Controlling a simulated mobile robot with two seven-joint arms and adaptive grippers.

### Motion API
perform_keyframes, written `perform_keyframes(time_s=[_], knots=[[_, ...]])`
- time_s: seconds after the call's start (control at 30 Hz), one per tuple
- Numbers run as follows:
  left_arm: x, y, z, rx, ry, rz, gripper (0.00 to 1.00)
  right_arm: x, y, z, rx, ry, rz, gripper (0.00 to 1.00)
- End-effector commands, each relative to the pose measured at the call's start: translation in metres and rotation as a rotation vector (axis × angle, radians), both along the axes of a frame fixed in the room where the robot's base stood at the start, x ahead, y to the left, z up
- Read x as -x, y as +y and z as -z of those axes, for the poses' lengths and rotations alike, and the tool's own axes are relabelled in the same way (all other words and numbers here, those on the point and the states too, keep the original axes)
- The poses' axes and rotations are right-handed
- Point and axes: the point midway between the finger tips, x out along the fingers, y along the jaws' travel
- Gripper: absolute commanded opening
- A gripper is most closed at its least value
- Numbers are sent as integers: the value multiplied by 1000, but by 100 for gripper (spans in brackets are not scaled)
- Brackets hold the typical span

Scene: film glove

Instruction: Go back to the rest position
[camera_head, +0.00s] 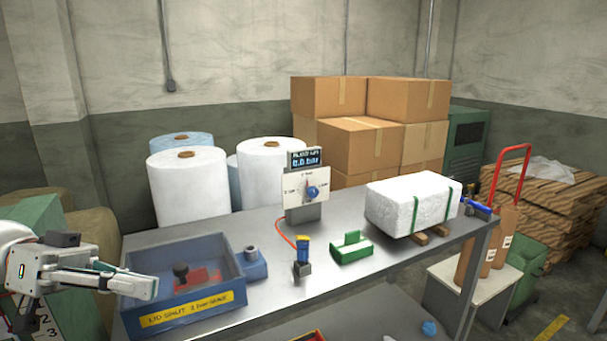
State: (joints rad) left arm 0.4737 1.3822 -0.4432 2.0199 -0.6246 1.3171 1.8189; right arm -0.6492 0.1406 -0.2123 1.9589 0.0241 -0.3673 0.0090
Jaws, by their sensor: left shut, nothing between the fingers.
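My left gripper (132,286) reaches in from the left edge. Its fingers are shut and empty, at the left side of a blue tray (190,310) with a yellow label. My right gripper is not in view. Inside the tray lie a red piece (198,278) and a small dark knob-like part (181,270).
On the grey table (340,290) stand a dial box with a display (305,185), a blue-and-black fitting (302,258), a green block (351,247) and a white strapped block (412,204). White rolls (188,190) and cardboard boxes (365,140) stand behind. A red hand truck (512,165) is right.

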Motion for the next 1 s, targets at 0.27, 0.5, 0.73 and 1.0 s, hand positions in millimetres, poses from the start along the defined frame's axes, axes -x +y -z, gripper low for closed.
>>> perform_keyframes(time_s=[0.27,0.5,0.73,1.0], knots=[[11,-68,-23,324,-1,156,0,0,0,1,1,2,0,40],[23,-105,-50,536,-2,256,0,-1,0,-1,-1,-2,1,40],[34,-126,-71,677,-1,323,0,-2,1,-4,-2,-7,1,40],[-11,-129,-40,776,-97,18,0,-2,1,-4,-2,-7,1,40]])
